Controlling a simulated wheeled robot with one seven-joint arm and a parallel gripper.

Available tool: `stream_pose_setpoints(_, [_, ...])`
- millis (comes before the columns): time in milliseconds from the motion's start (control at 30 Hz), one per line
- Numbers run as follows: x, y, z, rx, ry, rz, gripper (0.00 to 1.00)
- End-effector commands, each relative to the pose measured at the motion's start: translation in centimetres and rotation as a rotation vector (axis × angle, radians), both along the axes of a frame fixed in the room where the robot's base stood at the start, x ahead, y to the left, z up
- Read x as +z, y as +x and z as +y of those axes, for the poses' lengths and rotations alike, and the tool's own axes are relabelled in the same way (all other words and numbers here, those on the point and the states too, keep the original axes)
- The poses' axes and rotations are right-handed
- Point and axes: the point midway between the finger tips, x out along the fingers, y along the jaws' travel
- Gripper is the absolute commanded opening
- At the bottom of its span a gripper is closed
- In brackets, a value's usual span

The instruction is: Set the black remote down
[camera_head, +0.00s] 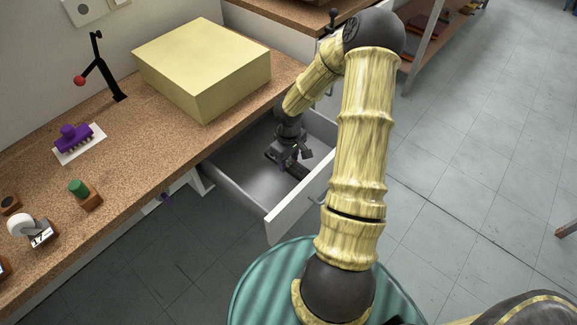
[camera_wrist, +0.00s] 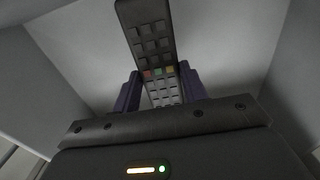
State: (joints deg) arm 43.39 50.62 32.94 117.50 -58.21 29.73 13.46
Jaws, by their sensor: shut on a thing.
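The black remote (camera_wrist: 150,40) is between the two purple fingers of my gripper (camera_wrist: 158,90) in the wrist view. Its button side, with small coloured keys, faces the camera. In the head view my gripper (camera_head: 287,160) reaches down inside an open grey drawer (camera_head: 233,180), and the dark remote (camera_head: 298,170) shows beside it, low in the drawer. My gripper is shut on the remote. I cannot tell whether the remote touches the drawer floor.
A large yellow box (camera_head: 200,65) stands on the cork-topped counter (camera_head: 130,140) above the drawer. A purple brush-like thing (camera_head: 74,138), a green-topped block (camera_head: 84,194) and a tape roll (camera_head: 22,225) are also there. The drawer walls surround my gripper closely.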

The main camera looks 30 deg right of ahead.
Motion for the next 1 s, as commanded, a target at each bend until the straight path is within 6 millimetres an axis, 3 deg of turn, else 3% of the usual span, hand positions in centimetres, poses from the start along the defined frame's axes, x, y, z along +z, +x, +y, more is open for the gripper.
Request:
stream_pose_setpoints(100, [-2.3,0.0,0.1,0.002,0.002,0.003,0.15])
stream_pose_setpoints(200, [-3.4,0.0,0.1,0.003,0.002,0.001,0.15])
stream_pose_setpoints(600, [-3.8,0.0,0.0,0.001,0.0,0.0,0.15])
stream_pose_setpoints(633, [-3.8,0.0,0.0,0.001,0.0,0.0,0.45])
stream_pose_setpoints(733, [-3.7,0.0,0.0,0.001,0.001,0.0,0.65])
stream_pose_setpoints(1000, [-3.7,0.0,0.0,0.001,0.001,0.0,0.65])
